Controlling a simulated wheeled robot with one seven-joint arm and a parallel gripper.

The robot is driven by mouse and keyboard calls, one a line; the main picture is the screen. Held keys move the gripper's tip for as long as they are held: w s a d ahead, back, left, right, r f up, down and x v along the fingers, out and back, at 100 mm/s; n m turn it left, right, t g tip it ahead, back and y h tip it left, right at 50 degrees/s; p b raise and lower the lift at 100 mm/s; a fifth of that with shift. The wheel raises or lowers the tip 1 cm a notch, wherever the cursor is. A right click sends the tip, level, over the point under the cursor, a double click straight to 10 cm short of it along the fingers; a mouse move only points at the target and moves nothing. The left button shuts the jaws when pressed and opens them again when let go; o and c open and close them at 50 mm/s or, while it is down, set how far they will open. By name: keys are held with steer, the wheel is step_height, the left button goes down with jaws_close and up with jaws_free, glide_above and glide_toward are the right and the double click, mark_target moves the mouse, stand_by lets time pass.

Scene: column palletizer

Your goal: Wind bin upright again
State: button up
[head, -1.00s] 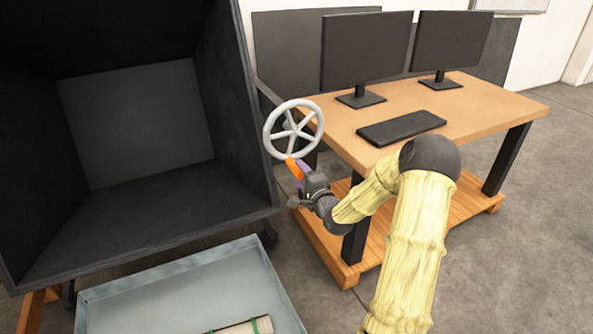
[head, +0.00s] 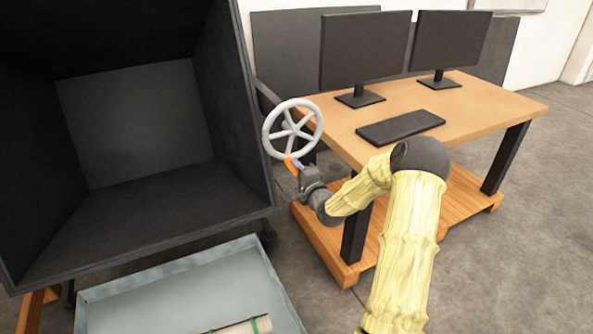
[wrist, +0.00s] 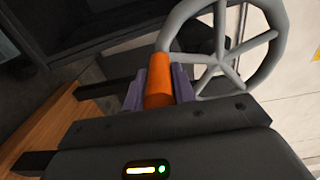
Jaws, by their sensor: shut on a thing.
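The dark bin (head: 130,215) fills the left of the head view, tilted so its open mouth faces me; it looks empty inside. A grey spoked handwheel (head: 292,130) is at the bin's right side, with an orange handle (head: 291,163) at its lower rim. In the wrist view the orange handle (wrist: 158,82) lies between the purple fingers of my gripper (wrist: 158,90), and the wheel (wrist: 222,50) rises behind it. My gripper (head: 296,170) is shut on the handle. The handle's far end and the wheel's axle are partly hidden.
A grey tray (head: 180,290) holding a rolled bundle (head: 240,326) with green bands lies below the bin's mouth. A wooden desk (head: 440,115) with two monitors (head: 365,48) and a keyboard (head: 400,127) stands close to the right of my gripper. Floor at far right is clear.

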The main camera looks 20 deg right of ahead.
stand_by(0.5)
steer(key=d, duration=0.3)
steer(key=shift+w+f, duration=0.1)
steer(key=shift+f, duration=0.15)
steer(key=shift+a, duration=0.1)
steer(key=shift+w+d+r+p, duration=0.1)
steer(key=shift+d+r+p, duration=0.15)
steer(key=shift+d, duration=0.45)
steer(key=shift+d+r+p, duration=0.1)
steer(key=shift+d+p, duration=0.15)
steer(key=shift+d, duration=0.4)
steer(key=shift+a, duration=0.1)
